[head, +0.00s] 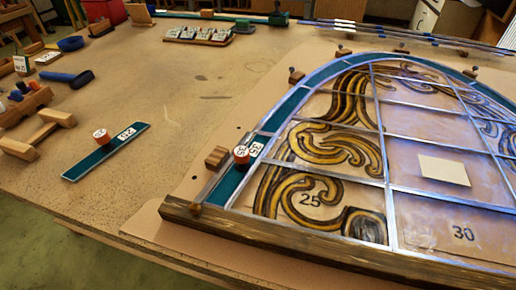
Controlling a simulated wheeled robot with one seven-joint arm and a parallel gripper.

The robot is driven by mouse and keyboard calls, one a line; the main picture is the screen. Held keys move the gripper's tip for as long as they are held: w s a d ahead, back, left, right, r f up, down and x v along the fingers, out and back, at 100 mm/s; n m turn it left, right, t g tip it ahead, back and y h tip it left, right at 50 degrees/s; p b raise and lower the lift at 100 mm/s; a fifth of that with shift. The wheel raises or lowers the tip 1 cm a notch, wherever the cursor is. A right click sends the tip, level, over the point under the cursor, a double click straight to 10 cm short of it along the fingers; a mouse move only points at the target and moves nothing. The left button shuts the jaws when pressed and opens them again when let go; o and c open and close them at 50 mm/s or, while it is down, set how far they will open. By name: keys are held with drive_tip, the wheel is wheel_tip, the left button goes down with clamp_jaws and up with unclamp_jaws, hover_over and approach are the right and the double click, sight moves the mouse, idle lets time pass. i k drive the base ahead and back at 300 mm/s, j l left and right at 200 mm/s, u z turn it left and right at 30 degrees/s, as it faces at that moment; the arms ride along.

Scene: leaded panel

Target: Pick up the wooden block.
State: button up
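Several wooden pieces could match the wooden block, and I cannot tell which one is meant. A small grooved wooden block (216,157) lies beside the left edge of the leaded panel (387,120), close to a teal strip with an orange-red knob marked 35 (241,154). Other wooden pieces (58,117) sit at the left edge of the workbench. A small wooden block (207,14) lies at the far edge. My gripper is not in view.
A teal strip marked 20 (106,152) with an orange-red knob lies left of centre on the workbench (150,85). A dark wooden bar (330,252) runs along the panel's front edge. A blue-handled tool (67,78) lies at left. The bench's middle is mostly clear.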

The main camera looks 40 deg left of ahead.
sight(213, 162)
drive_tip(key=j+z, duration=0.15)
drive_tip(key=j, duration=0.3)
drive_tip(key=k+j+z, duration=0.15)
drive_tip(key=j, duration=0.25)
drive_tip(key=j+z, duration=0.15)
drive_tip(key=j, duration=0.3)
drive_tip(key=k+j+z, duration=0.1)
drive_tip(key=j, duration=0.3)
drive_tip(key=k+j+z, duration=0.15)
drive_tip(key=j, duration=0.25)
